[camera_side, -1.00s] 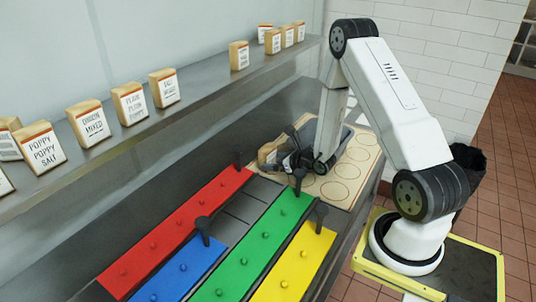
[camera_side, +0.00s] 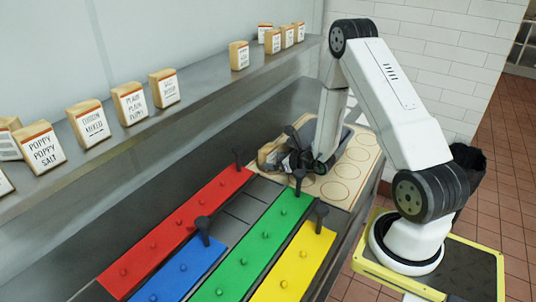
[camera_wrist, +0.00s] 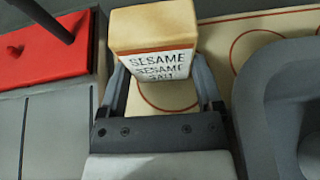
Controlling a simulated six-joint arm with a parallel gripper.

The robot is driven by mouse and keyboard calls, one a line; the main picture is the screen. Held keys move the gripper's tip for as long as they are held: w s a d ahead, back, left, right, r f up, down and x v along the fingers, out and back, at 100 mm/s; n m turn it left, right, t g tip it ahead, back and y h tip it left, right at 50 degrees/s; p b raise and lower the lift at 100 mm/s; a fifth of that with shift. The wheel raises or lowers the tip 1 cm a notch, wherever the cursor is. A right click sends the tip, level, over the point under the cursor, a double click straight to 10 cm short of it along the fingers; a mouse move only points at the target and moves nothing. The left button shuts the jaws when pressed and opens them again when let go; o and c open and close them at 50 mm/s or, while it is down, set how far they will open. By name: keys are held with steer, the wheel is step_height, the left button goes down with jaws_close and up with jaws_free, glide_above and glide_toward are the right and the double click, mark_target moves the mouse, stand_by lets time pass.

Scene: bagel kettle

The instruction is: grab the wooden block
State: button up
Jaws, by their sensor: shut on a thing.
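The wooden block (camera_wrist: 154,28) has a white label reading "SESAME" and shows at the top centre of the wrist view. My gripper (camera_wrist: 162,82) is shut on it, with a finger at each side of its labelled end. In the side view the block (camera_side: 267,154) is at the left of my gripper (camera_side: 285,157), over the near-left part of the pale board. The gripper partly hides it there. I cannot tell whether the block touches the board.
Red (camera_side: 180,230), blue (camera_side: 185,270), green (camera_side: 250,255) and yellow (camera_side: 297,262) strips with dark pegs lie in front. Several labelled blocks (camera_side: 129,103) stand on the shelf.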

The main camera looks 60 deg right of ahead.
steer(key=shift+r, duration=0.15)
steer(key=shift+r, duration=0.35)
steer(key=shift+s+r, duration=0.15)
steer(key=s, duration=0.7)
steer(key=shift+a, duration=0.25)
steer(key=shift+s+r, duration=0.3)
steer(key=shift+r, duration=0.3)
step_height(320, 180, up, 12)
steer(key=shift+r, duration=0.25)
steer(key=shift+a, duration=0.1)
